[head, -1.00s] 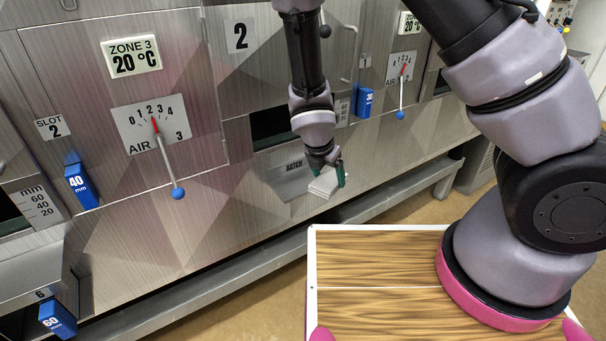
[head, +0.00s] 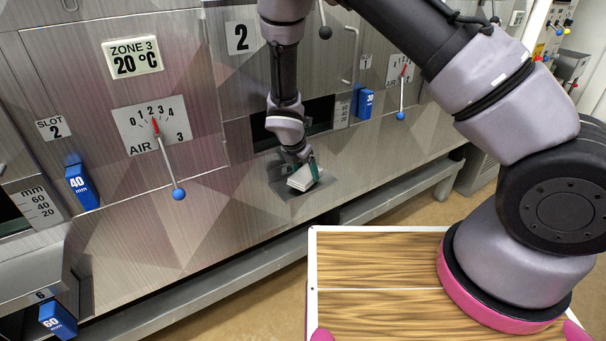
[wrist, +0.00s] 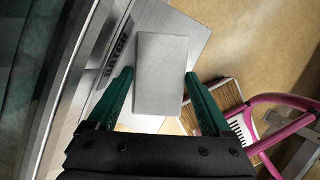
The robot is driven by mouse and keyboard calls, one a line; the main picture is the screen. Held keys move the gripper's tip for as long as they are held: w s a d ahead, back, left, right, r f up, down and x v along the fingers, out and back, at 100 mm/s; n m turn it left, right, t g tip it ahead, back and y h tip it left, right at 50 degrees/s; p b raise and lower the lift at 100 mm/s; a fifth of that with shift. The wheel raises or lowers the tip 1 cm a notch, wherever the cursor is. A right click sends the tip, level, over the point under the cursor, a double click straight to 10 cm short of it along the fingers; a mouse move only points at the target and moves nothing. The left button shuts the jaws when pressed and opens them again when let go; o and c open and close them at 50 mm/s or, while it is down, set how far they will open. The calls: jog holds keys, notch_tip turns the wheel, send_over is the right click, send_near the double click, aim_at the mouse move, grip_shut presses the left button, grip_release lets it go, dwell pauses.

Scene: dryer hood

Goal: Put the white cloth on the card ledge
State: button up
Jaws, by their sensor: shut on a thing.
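The white cloth (head: 302,179) is a small folded pad held between the fingers of my gripper (head: 304,176). In the wrist view the cloth (wrist: 161,62) lies flat between the two green fingers of the gripper (wrist: 159,75), which are shut on it. The card ledge (head: 281,189) is a grey metal plate on the machine's front, below a dark slot. In the wrist view the ledge (wrist: 196,36), marked BATCH, shows behind the cloth. The cloth is over the ledge; whether they touch I cannot tell. My gripper hides much of the ledge in the head view.
The dark slot (head: 321,113) opens above the ledge. A blue 30 mm block (head: 365,103) and a lever with a blue knob (head: 400,116) are to its right. Another blue-knobbed lever (head: 178,194) is to the left. A metal rail (head: 392,194) runs low along the machine.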

jog(key=shift+w+a+f, duration=0.1)
jog(key=shift+w+f, duration=0.05)
jog(key=shift+f, duration=0.6)
jog(key=shift+w+a+f, duration=0.1)
jog(key=shift+w+a, duration=0.05)
jog(key=shift+w, duration=0.05)
jog(key=o, duration=1)
jog(key=v, duration=1.2)
jog(key=s+d+r+m+y, duration=0.1)
jog(key=d+r+m, duration=0.75)
jog(key=r, duration=0.35)
jog(key=d+r+m+y, duration=0.2)
jog(key=d+r+m, duration=0.6)
jog(key=d+r, duration=0.3)
jog(key=s+d+r+m+t, duration=0.1)
jog(key=s+d+r+m, duration=0.2)
jog(key=s+r+m, duration=0.1)
jog(key=s+d+r+m+t+y, duration=0.1)
jog(key=s+d+r+m, duration=0.2)
jog(key=s+r+m, duration=0.2)
jog(key=s+d+r+m+t, duration=0.1)
jog(key=s+d+r+m, duration=0.2)
jog(key=s+m, duration=0.4)
jog(key=shift+s+d+r+m+y, duration=0.15)
jog(key=shift+s+r+m, duration=0.1)
jog(key=shift+r, duration=0.15)
jog(key=shift+s+d+r+m+y, duration=0.15)
jog(key=shift+d+r+m, duration=0.05)
jog(key=shift+r, duration=0.2)
